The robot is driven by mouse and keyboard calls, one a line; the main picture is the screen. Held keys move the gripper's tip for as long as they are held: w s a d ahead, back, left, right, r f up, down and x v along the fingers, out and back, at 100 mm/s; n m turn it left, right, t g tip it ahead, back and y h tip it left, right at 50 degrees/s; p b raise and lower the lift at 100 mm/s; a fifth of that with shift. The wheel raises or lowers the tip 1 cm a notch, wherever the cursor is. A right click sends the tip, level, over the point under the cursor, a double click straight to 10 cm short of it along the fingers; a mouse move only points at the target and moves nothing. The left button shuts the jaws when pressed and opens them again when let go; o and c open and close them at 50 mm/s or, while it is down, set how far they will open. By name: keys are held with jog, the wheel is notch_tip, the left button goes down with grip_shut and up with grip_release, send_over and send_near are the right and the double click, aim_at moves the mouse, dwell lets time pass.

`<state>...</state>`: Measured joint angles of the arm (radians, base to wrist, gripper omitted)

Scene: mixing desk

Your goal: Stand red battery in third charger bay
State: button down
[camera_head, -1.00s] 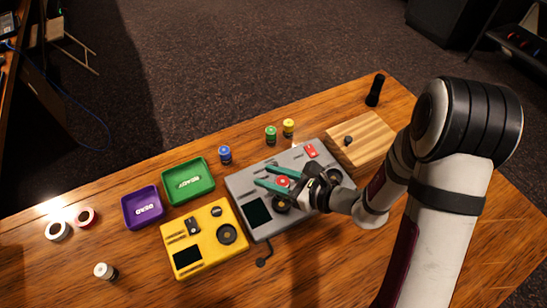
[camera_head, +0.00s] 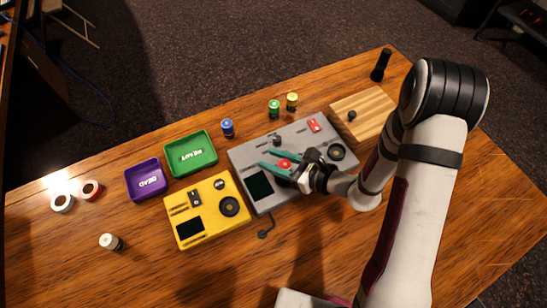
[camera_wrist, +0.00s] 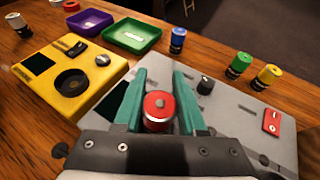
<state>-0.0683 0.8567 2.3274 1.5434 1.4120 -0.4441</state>
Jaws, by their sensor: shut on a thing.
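My gripper (camera_head: 275,160) is shut on the red battery (camera_wrist: 158,110), with a teal finger on each side of it. The battery's red top faces up in the wrist view and also shows in the head view (camera_head: 284,163). The gripper and battery are over the middle of a grey panel device (camera_head: 318,142), which has a dark screen, knobs and a red switch. The battery's lower part is hidden, so I cannot tell whether it touches the device. No charger bays can be made out clearly.
A yellow device (camera_head: 212,188) stands left of the grey one. Green (camera_head: 208,142) and purple (camera_head: 140,165) trays lie behind it. Blue (camera_head: 227,128), green (camera_head: 274,109) and yellow (camera_head: 292,102) batteries stand behind the grey device. A wooden board (camera_head: 375,104) lies at right.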

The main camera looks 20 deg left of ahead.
aim_at(290, 169)
jog(key=shift+f, duration=0.65)
dwell(0.5)
jog(key=c, duration=0.8)
grip_release()
jog(key=shift+o, duration=0.2)
jog(key=shift+v, duration=5.55)
